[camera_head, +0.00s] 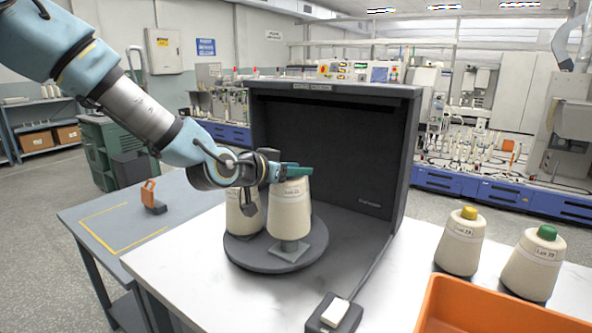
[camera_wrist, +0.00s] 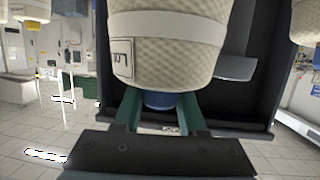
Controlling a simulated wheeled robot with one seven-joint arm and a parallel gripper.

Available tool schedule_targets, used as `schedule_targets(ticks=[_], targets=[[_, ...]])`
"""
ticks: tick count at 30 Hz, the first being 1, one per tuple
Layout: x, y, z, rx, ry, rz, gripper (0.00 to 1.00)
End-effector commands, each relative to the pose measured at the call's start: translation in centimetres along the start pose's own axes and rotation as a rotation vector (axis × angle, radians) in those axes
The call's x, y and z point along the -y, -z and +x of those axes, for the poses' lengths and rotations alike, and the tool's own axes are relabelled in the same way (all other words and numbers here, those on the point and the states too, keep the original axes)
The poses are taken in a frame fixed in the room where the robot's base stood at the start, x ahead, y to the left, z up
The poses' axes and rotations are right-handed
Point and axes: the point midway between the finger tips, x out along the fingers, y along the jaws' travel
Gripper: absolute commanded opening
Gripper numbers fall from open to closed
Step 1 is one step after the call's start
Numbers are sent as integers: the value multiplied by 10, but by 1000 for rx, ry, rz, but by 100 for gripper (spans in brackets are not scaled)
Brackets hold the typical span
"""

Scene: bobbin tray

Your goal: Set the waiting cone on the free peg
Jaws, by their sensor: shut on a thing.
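My gripper (camera_head: 290,171) is shut on the blue tip (camera_wrist: 160,100) of a cream cone (camera_head: 290,208). The cone is upright in the head view and carries a lot label. In the wrist view the cone (camera_wrist: 168,45) appears upside down, between and beyond the green fingers. It stands over a grey square foot (camera_head: 289,249) at the front of the round grey turntable (camera_head: 250,260); I cannot tell whether it touches it. The peg is hidden. Another cone (camera_head: 238,213) stands on the turntable at the left, and one more shows partly behind the held cone.
A dark panel booth (camera_head: 330,150) stands behind the turntable. A yellow-tipped cone (camera_head: 460,243) and a green-tipped cone (camera_head: 534,265) stand on the white table at right, behind an orange bin (camera_head: 440,300). A switch box (camera_head: 335,314) sits in front. An orange-handled object (camera_head: 150,196) lies left.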

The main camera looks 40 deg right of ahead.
Motion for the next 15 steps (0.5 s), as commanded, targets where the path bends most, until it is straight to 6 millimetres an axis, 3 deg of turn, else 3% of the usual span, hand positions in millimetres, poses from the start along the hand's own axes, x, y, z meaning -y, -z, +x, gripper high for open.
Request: schedule_targets(ticks=[15], targets=[[0,-12,4,-2,0,1,0]])
